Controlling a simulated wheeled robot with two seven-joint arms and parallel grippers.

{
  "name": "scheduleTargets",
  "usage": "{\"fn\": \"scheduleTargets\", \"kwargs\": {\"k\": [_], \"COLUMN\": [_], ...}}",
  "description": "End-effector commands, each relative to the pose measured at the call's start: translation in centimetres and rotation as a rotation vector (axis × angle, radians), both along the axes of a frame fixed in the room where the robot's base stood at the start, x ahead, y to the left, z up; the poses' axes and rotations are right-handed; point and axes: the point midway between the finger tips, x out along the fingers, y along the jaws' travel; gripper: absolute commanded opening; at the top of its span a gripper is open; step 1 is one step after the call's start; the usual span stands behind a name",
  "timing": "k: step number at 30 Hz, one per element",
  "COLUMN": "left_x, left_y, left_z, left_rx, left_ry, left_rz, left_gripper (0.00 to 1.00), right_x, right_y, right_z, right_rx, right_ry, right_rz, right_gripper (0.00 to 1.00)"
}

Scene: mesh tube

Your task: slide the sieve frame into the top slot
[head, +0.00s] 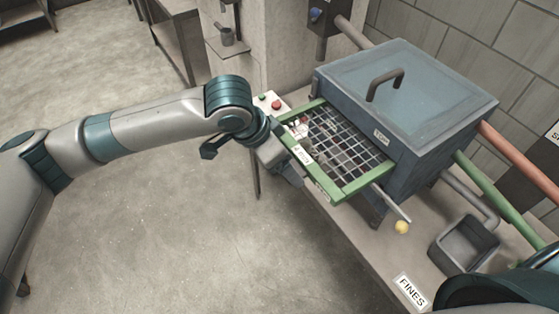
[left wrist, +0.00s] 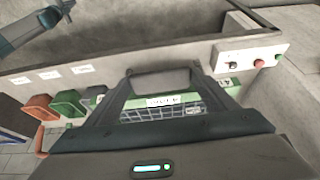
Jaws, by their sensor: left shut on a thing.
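The green sieve frame (head: 349,187) with its grey mesh lies at the front of the blue-grey box (head: 425,150). Its far end meets the box face beneath a small label that seems to read TOP; much of the mesh still shows outside. Pale bits lie on the mesh. My left gripper (head: 275,152) is shut on the frame's outer end. In the left wrist view its dark fingers (left wrist: 163,100) flank the labelled green edge. What seems to be my right gripper (left wrist: 60,12) shows small at the top left there; its jaws are unclear.
The box has a lid handle (head: 385,84). A rod with a yellow knob (head: 401,227) juts out below the frame. A grey bin (head: 465,245) and a FINES label (head: 411,291) are at the right. A red-button panel (head: 270,102) stands behind my left gripper. Open floor lies left.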

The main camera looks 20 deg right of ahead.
Motion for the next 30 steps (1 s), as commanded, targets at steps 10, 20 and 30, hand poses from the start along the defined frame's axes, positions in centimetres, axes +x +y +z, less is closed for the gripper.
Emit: {"fn": "scheduleTargets", "kwargs": {"k": [10,20,30], "left_x": [0.1,0.0,-0.4], "left_y": [-0.3,-0.1,1.5], "left_z": [0.0,0.3,4.0], "left_rx": [-0.001,0.001,-0.002], "left_ry": [0.000,0.001,-0.003], "left_rz": [0.000,0.001,-0.001], "left_gripper": [1.00,1.00,1.00], "right_x": [0.0,0.0,0.0], "right_y": [0.0,0.0,-0.2], "right_z": [0.1,-0.1,-1.5], "right_rx": [0.000,0.000,-0.002], "right_ry": [0.000,0.000,0.000], "right_rz": [0.000,0.000,0.001], "right_gripper": [0.00,0.00,0.00]}}
